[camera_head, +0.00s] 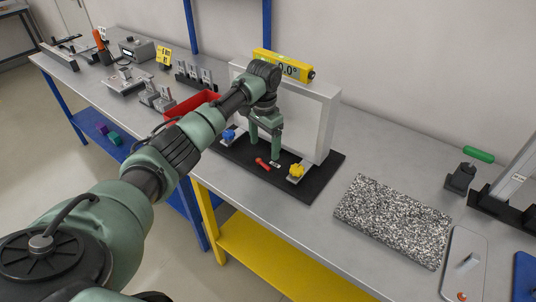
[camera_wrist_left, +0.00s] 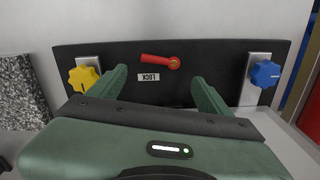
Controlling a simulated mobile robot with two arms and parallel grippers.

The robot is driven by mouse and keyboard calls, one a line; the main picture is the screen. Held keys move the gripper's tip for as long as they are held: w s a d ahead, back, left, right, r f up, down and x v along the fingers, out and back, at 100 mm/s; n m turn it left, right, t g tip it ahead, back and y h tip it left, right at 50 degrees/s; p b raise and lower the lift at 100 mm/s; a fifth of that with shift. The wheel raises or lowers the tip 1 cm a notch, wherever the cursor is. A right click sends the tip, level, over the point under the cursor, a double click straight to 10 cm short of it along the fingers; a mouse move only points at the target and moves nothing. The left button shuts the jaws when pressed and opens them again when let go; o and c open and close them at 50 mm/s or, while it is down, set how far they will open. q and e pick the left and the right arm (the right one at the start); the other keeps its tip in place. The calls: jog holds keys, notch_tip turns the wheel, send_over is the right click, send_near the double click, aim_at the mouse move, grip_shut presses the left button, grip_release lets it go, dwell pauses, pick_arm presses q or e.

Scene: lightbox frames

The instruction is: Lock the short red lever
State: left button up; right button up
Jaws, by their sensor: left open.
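The short red lever (camera_head: 262,163) lies on the black base plate (camera_head: 322,172) below the white frame. In the left wrist view the red lever (camera_wrist_left: 160,60) has its round pivot at the right and its arm pointing left, just above a small LOCK label (camera_wrist_left: 149,77). My left gripper (camera_head: 265,153) is over the plate, pointing down. In the left wrist view its two green fingers (camera_wrist_left: 160,84) are apart, with the label and lever seen between and beyond them. It holds nothing and no contact with the lever shows. My right gripper is not in view.
A yellow knob (camera_head: 296,171) and a blue knob (camera_head: 228,135) stand on the plate on either side of the lever. The white frame (camera_head: 325,120) rises behind, with a yellow level (camera_head: 284,65) on top. A speckled slab (camera_head: 394,219) lies to the right. A red bin (camera_head: 192,105) is at left.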

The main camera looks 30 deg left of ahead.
aim_at(263, 165)
pick_arm(q)
jog(key=shift+s+f, duration=0.25)
jog(key=shift+f, duration=0.4)
jog(key=shift+s+f, duration=0.2)
jog(key=shift+f, duration=0.4)
jog(key=f, duration=0.2)
jog(key=shift+w+f+p, duration=0.25)
jog(key=shift+f+p, duration=0.05)
jog(key=shift+p, duration=0.05)
jog(key=shift+w+f, duration=0.1)
jog(key=shift+f, duration=0.4)
jog(key=c, duration=1.4)
jog(key=shift+o, duration=0.2)
jog(key=shift+d+r+n+p, duration=0.1)
jog(key=shift+r+n+p, duration=0.15)
jog(key=shift+n+p, duration=0.55)
jog(key=shift+w+f+n+p, duration=0.1)
jog(key=shift+w+n+p, duration=0.05)
jog(key=shift+n+p, duration=0.15)
jog(key=shift+f, duration=0.15)
jog(key=o, duration=1.4)
jog(key=shift+c, duration=0.2)
pick_arm(e)
jog(key=s+r, duration=0.2)
jog(key=shift+s+r, duration=0.2)
jog(key=shift+r, duration=0.2)
